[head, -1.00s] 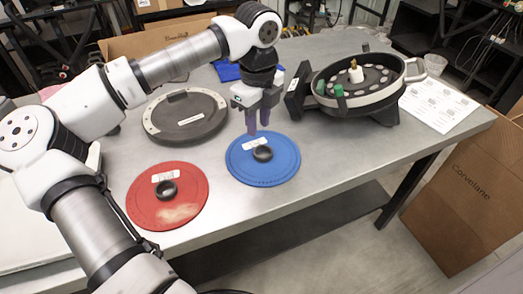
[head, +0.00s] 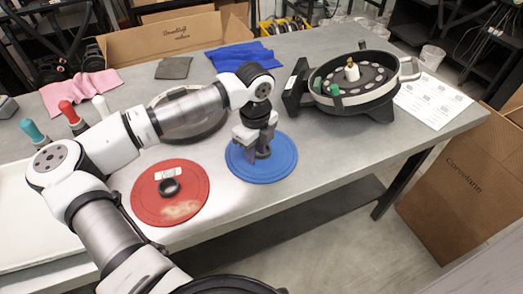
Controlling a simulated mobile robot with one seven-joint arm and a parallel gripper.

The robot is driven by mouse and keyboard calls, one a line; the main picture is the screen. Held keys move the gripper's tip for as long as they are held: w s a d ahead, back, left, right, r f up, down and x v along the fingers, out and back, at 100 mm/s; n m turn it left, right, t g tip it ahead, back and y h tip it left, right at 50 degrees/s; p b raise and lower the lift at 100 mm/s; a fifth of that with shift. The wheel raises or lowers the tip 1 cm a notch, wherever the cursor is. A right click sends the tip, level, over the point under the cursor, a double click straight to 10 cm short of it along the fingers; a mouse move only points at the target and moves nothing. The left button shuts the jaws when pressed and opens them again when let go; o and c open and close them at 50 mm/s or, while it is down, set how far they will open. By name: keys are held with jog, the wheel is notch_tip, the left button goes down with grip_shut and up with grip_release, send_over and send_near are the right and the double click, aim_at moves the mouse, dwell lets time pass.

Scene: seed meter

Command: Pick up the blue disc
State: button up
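The blue disc (head: 272,172) lies flat on the grey table, right of the red disc. My gripper (head: 260,150) points down over the blue disc, its fingers low at the dark centre knob. The fingers and wrist cover most of the knob and the disc's white label. I cannot tell whether the fingers are closed on the knob or only beside it.
The red disc (head: 150,205), with its own knob, lies close on the left. A dark seed meter housing (head: 352,103) stands at the right, with printed sheets (head: 432,100) beyond it. A dark round lid (head: 185,132) lies behind my arm. A blue cloth (head: 238,56) and pink cloth (head: 80,90) lie farther back.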

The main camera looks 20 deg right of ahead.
aim_at(256, 154)
jog(key=shift+c, duration=0.3)
grip_shut()
jog(key=shift+r, duration=0.15)
notch_tip(256, 154, up, 20)
jog(key=b, duration=0.4)
